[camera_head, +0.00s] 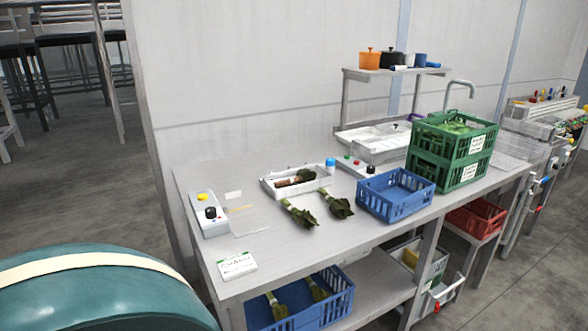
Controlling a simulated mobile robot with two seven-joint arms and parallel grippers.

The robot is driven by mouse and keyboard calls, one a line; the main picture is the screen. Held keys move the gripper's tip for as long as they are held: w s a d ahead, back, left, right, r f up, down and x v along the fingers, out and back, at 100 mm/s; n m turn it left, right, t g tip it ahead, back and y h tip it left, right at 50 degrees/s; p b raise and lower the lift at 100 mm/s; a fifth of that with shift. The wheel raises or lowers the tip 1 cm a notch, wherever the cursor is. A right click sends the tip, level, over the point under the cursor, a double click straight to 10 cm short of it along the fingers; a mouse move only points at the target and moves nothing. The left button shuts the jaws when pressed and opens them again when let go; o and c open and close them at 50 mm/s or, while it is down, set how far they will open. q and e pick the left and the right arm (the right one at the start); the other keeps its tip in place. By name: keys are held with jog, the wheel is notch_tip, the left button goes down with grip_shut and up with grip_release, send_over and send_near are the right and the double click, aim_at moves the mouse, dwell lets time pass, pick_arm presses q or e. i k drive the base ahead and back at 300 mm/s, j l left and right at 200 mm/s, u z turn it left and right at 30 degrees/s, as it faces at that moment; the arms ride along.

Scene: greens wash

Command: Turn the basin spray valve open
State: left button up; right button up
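A pale basin (373,142) is set at the back of the steel work table, under a small shelf. A curved metal spout (461,86) rises behind the green crates, right of the basin. A small control box (356,165) with coloured knobs, including a red and a black one, sits in front of the basin. I cannot tell which part is the spray valve, or whether it is open. No water is visible. Neither of my grippers is in view.
Stacked green crates (452,150) of leafy greens stand in front of the spout. A blue crate (396,194), a white tray (296,182) and loose leafy bunches (300,214) lie on the table. Another control box (208,214) is at the left. The table's front (300,258) is mostly clear.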

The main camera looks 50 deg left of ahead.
aim_at(330, 160)
jog(key=k+j, duration=0.1)
jog(key=j, duration=1.55)
jog(key=k+j, duration=0.15)
jog(key=j, duration=0.65)
jog(key=k+j, duration=0.1)
jog(key=j, duration=1.55)
jog(key=k+l, duration=0.1)
jog(key=l, duration=0.3)
jog(key=k+l+u, duration=0.1)
jog(key=l, duration=0.35)
jog(key=k+l, duration=0.15)
jog(key=l, duration=0.25)
jog(key=k+l+u, duration=0.1)
jog(key=l, duration=0.3)
jog(key=l+u, duration=0.2)
jog(key=l, duration=0.85)
